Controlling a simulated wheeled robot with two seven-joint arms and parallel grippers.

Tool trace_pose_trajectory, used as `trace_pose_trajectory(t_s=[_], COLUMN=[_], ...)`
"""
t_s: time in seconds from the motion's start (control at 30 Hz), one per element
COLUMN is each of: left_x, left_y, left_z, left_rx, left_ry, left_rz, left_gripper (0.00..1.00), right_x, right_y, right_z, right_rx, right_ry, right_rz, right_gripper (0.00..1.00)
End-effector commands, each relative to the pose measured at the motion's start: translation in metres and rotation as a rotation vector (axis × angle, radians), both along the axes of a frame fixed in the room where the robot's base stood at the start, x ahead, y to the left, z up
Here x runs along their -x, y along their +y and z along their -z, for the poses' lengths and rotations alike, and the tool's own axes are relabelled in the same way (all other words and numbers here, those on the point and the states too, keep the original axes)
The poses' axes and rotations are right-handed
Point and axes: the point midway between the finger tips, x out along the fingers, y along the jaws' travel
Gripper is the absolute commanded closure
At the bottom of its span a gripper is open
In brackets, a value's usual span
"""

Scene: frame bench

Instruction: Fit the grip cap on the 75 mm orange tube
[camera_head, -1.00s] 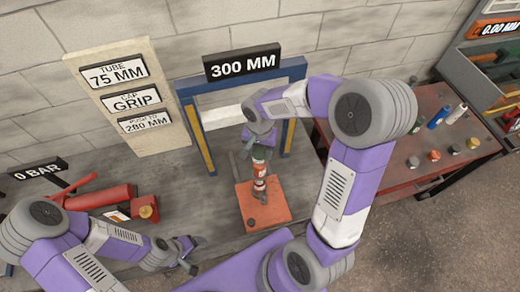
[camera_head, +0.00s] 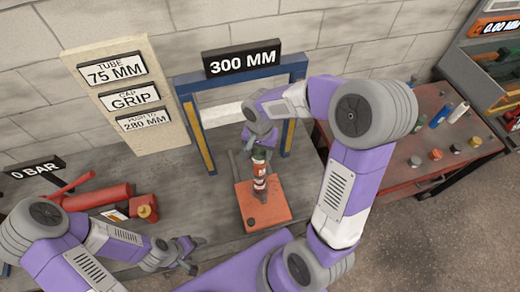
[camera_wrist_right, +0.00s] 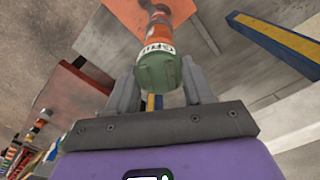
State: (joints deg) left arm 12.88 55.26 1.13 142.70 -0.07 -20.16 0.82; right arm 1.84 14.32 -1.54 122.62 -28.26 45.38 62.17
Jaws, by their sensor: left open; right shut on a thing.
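The tube (camera_head: 259,186), orange with white bands, stands upright on an orange plate (camera_head: 247,208) under the blue frame. My right gripper (camera_head: 258,146) reaches down over its top. In the right wrist view, the right gripper (camera_wrist_right: 160,88) is shut on the green cap (camera_wrist_right: 157,72), a finger on either side. The cap is in line with the tube (camera_wrist_right: 160,22), beside a white band lettered GRIP. I cannot tell whether the cap is fully seated. My left gripper (camera_head: 192,256) is open and empty, low at the left front.
A blue frame (camera_head: 187,88) with yellow strips stands around the plate, under a 300 MM sign (camera_head: 241,58). A sign board (camera_head: 122,90) reads tube 75 mm, cap grip, push to 280 mm. A red pump (camera_head: 97,197) lies left. Several caps and tubes sit on the red bench (camera_head: 400,180).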

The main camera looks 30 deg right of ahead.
Motion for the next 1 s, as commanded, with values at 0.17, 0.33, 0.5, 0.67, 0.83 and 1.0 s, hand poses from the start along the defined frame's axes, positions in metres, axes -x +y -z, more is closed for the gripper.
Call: trace_pose_trajectory(t_s=[0.17, 0.33, 0.5, 0.67, 0.83, 1.0], left_x=[0.0, 0.0, 0.0, 0.0, 0.0, 0.0], left_y=[0.0, 0.0, 0.0, 0.0, 0.0, 0.0], left_z=[0.005, 0.01, 0.014, 0.017, 0.021, 0.025], left_rx=[0.0, 0.0, 0.0, 0.0, 0.0, 0.0], left_ry=[0.0, 0.0, 0.0, 0.0, 0.0, 0.0], left_rz=[0.0, 0.0, 0.0, 0.0, 0.0, 0.0], left_gripper=[0.27, 0.27, 0.27, 0.27, 0.27, 0.27], right_x=[0.0, 0.0, 0.0, 0.0, 0.0, 0.0], right_y=[0.0, 0.0, 0.0, 0.0, 0.0, 0.0], right_z=[0.006, 0.01, 0.014, 0.018, 0.022, 0.027], right_rx=[0.0, 0.0, 0.0, 0.0, 0.0, 0.0], right_ry=[0.0, 0.0, 0.0, 0.0, 0.0, 0.0], right_rz=[0.0, -0.001, -0.001, -0.001, -0.001, 0.0], right_gripper=[0.83, 0.83, 0.83, 0.83, 0.83, 0.83])
